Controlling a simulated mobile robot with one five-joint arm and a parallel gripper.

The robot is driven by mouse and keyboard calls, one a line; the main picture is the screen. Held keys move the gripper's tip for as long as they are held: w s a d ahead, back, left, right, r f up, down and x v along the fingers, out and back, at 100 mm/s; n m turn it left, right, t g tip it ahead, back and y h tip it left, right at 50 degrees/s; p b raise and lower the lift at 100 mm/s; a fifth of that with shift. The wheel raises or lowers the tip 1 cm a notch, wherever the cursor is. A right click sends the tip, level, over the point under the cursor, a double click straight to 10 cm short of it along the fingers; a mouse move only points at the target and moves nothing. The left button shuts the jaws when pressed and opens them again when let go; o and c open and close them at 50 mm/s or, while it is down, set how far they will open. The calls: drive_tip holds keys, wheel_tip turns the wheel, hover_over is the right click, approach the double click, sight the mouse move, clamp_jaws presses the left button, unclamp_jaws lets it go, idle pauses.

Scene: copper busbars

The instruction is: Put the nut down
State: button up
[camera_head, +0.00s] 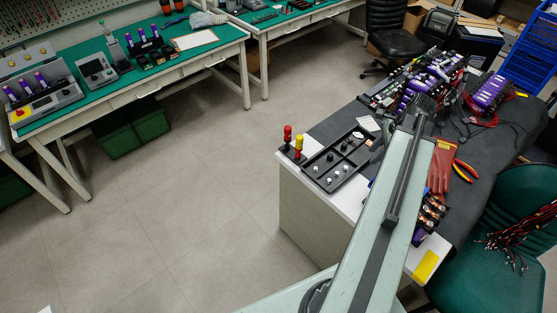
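My arm reaches from the bottom of the view up over the workbench on the right. My gripper (421,108) is at its far end, small and partly covered by the arm. I cannot tell whether its fingers are open or shut, or whether a nut is between them. A black tray (312,178) lies at the bench's left edge, left of my arm. It holds several small silver and dark pieces, some of which may be nuts, but they are too small to tell.
Red and yellow-handled tools (288,134) stand left of the tray. Purple battery modules (490,92) and wiring crowd the bench's back. Red gloves (441,165) and pliers (466,170) lie right of my arm. A green chair (490,280) stands at the right.

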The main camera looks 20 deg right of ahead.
drive_tip(key=w+a+n+g, duration=0.1)
drive_tip(key=w+a+n, duration=0.3)
drive_tip(key=a+n, duration=0.4)
drive_tip(key=w+a+n+h, duration=0.1)
drive_tip(key=w+a+n, duration=0.3)
drive_tip(key=a, duration=1.5)
drive_tip(key=w+a+f+n+g+h, duration=0.1)
drive_tip(key=w+a+n, duration=0.4)
drive_tip(key=a+n, duration=0.6)
drive_tip(key=a, duration=0.2)
drive_tip(key=shift+a+n+g, duration=0.3)
drive_tip(key=shift+a, duration=0.1)
drive_tip(key=shift+w+a, duration=0.1)
drive_tip(key=shift+a, duration=0.05)
drive_tip(key=shift+c, duration=1.7)
